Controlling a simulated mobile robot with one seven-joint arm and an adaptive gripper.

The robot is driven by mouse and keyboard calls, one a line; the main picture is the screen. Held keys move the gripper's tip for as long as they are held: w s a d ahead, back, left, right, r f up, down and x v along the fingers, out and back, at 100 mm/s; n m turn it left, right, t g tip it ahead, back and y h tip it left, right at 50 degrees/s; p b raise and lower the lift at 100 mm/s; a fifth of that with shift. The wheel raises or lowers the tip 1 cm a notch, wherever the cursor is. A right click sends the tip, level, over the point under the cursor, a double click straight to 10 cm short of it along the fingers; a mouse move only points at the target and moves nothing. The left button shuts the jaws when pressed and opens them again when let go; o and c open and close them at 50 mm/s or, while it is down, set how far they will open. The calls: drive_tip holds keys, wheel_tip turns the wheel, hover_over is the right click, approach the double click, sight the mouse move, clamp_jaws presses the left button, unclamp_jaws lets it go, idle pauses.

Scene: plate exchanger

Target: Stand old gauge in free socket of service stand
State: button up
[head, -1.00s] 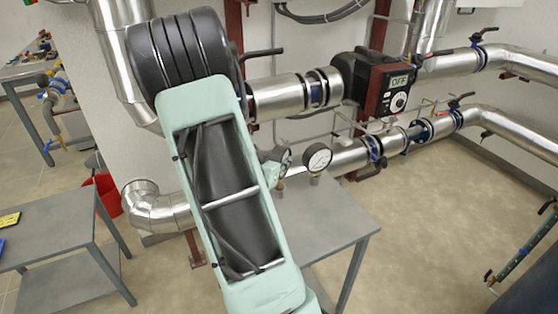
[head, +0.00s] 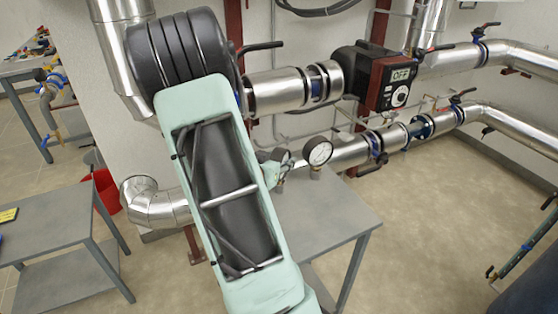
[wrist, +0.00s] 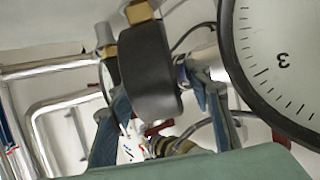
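The black-cased old gauge (wrist: 150,72) is edge-on between the fingers of my gripper (wrist: 160,92) in the wrist view. Both fingers appear to press on its case. Its brass stem (wrist: 138,12) points to the picture's top, where its end is cut off.
A grey table (head: 325,215) is below the gauges. Silver pipes (head: 350,152) and a red-and-black pump (head: 385,80) marked OFF are behind. Another grey table (head: 50,225) and a red bucket (head: 106,190) are at left.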

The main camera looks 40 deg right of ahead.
drive_tip(key=shift+a+f, duration=0.1)
drive_tip(key=shift+f, duration=0.05)
drive_tip(key=shift+s+a+r, duration=0.15)
drive_tip(key=shift+a+r, duration=0.1)
drive_tip(key=shift+a, duration=0.2)
drive_tip(key=v, duration=1.1)
drive_tip(key=shift+s+d+r, duration=0.1)
